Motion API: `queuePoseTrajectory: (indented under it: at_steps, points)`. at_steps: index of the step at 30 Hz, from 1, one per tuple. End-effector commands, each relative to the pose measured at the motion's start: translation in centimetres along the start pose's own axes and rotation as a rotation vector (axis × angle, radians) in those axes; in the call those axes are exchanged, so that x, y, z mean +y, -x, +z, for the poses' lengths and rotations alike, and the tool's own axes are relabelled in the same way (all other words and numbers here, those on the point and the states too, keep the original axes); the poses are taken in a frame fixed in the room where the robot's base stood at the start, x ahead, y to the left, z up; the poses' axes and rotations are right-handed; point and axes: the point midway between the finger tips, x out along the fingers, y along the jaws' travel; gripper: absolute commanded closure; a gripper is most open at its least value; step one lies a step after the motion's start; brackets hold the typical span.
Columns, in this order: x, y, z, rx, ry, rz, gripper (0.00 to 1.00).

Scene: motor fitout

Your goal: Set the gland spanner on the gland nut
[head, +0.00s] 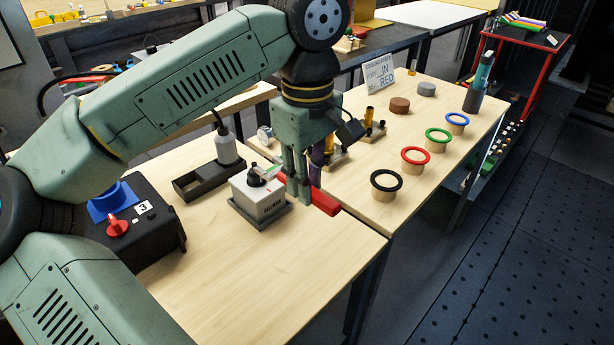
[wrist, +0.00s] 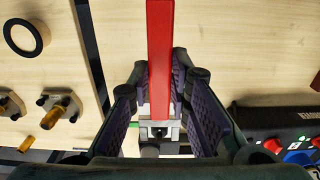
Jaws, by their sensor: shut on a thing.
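The spanner (head: 325,202) shows as a long red bar close to the table edge in the head view; the red bar (wrist: 160,50) also runs from the top of the wrist view to between my fingers. My gripper (head: 297,190) points down and is shut on the bar, just right of a grey box (head: 262,203). A black gland fitting (head: 256,176) stands on top of this box. I cannot tell whether the spanner touches the nut.
A black box with a red knob (head: 118,226) stands at the left. Several ringed wooden pegs, including a black ring (head: 387,180), line the right table. The front tabletop is clear.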

Motion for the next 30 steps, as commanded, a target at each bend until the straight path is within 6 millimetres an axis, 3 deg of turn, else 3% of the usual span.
queuePoseTrajectory:
  at_steps: [14,21,30]
  points:
    - [0.0,-5.1,0.0,0.001,0.000,0.000,1.00]
    - [0.0,-4.8,-1.4,-0.001,0.001,0.001,1.00]
    - [0.0,-4.8,-1.7,0.000,0.000,0.001,1.00]
